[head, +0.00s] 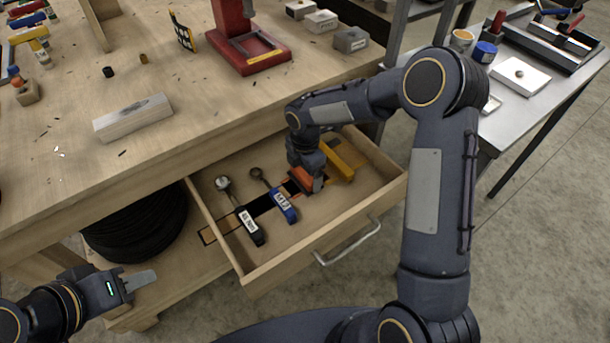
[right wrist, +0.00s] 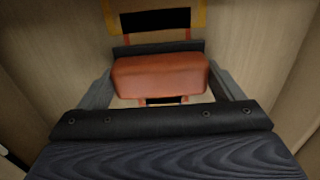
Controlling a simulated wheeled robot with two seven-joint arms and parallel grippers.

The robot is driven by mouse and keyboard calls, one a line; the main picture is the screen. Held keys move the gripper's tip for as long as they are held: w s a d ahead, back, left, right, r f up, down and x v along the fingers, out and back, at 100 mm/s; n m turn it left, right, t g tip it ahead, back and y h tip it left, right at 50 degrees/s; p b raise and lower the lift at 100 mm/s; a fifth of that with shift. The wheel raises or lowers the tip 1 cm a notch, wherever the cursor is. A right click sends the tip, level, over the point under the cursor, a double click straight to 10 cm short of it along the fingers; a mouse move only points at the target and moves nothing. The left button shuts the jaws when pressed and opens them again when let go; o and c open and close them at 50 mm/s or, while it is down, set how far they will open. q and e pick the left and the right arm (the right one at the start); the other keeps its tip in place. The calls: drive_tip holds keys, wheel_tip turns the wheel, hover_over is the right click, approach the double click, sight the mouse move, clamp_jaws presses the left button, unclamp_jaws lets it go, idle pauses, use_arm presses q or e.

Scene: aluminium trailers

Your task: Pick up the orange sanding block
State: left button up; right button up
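The orange sanding block (head: 304,179) is in the open drawer, under my right gripper (head: 312,173). In the right wrist view the orange sanding block (right wrist: 160,76) lies between the two fingers of my right gripper (right wrist: 160,88), with a dark strip along its far side. The fingers meet its two ends with no clear gap, so the gripper looks shut on it. Whether it is clear of the drawer floor I cannot tell. My left gripper (head: 140,281) is low at the left, away from the drawer and seen side-on; its opening is not visible.
The drawer (head: 340,228) also holds a blue-labelled tool (head: 281,203), a black-handled tool (head: 248,226) and a yellow item (head: 340,160). Its walls enclose my right gripper. The workbench (head: 60,180) above carries a pale block (head: 133,117) and a red stand (head: 245,50).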

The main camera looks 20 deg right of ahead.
drive_tip(key=shift+r, duration=0.5)
wheel_tip(320, 180, up, 2)
drive_tip(key=shift+r, duration=0.25)
drive_tip(key=s+a+r, duration=0.2)
drive_tip(key=s+r, duration=0.1)
drive_tip(key=s, duration=0.1)
drive_tip(key=s+a+r, duration=0.2)
drive_tip(key=s+r, duration=0.1)
drive_tip(key=s, duration=0.1)
drive_tip(key=s+a+r+p, duration=0.1)
drive_tip(key=s+a+r, duration=0.1)
drive_tip(key=s+r, duration=0.1)
drive_tip(key=shift+s+a+r, duration=0.25)
drive_tip(key=shift+s+a, duration=0.05)
drive_tip(key=shift+s, duration=0.4)
drive_tip(key=o, duration=0.4)
drive_tip(key=shift+c, duration=1.3)
